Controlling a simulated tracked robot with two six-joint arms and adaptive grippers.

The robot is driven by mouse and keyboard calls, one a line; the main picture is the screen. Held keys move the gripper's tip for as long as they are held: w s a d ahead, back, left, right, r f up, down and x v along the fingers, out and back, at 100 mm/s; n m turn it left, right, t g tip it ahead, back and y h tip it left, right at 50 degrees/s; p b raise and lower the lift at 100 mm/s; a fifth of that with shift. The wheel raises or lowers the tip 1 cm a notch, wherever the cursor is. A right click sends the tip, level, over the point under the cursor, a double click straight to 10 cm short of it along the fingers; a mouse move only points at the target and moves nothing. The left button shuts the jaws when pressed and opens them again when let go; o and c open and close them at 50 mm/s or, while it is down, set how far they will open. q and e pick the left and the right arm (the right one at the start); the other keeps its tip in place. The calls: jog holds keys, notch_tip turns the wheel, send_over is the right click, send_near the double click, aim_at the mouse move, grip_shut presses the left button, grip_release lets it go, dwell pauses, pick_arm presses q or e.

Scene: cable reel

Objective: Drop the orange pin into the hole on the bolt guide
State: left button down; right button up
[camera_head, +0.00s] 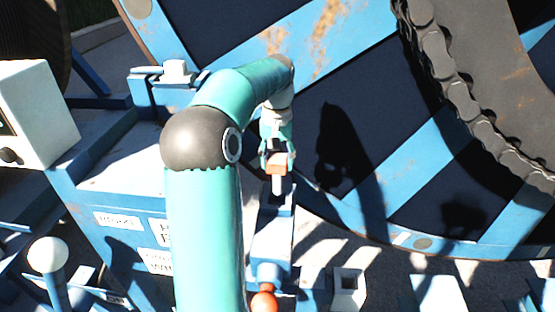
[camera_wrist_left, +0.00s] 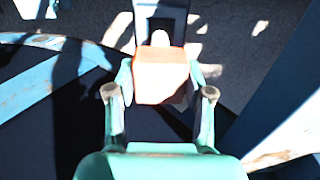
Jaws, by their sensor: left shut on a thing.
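My left gripper (camera_head: 277,158) is shut on the orange pin (camera_head: 277,168), with its pale shaft pointing down. In the left wrist view, the fingers of the left gripper (camera_wrist_left: 160,92) stand on either side of the pin's orange head (camera_wrist_left: 162,78). A blue upright piece (camera_head: 272,235), seemingly the bolt guide, stands just below the pin tip in the head view. I cannot tell whether the tip touches it, and its hole is not clear. In the wrist view a blue-grey part with a dark opening (camera_wrist_left: 160,17) lies beyond the pin. My right gripper is not in view.
A large blue reel (camera_head: 405,185) with dark panels and a heavy chain (camera_head: 455,90) fills the right side, close to my left gripper. A blue labelled cabinet (camera_head: 125,190) and white box (camera_head: 35,115) stand left. An orange knob (camera_head: 264,300) is at the bottom.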

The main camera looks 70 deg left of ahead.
aim_at(277, 193)
pick_arm(q)
jog(key=shift+f, duration=0.2)
jog(key=shift+f+b, duration=1)
jog(key=shift+f, duration=0.3)
dwell(0.4)
jog(key=shift+f, duration=0.2)
jog(key=shift+f+b, duration=2.15)
jog(key=shift+f, duration=0.85)
jog(key=shift+f, duration=0.25)
jog(key=shift+f, duration=0.35)
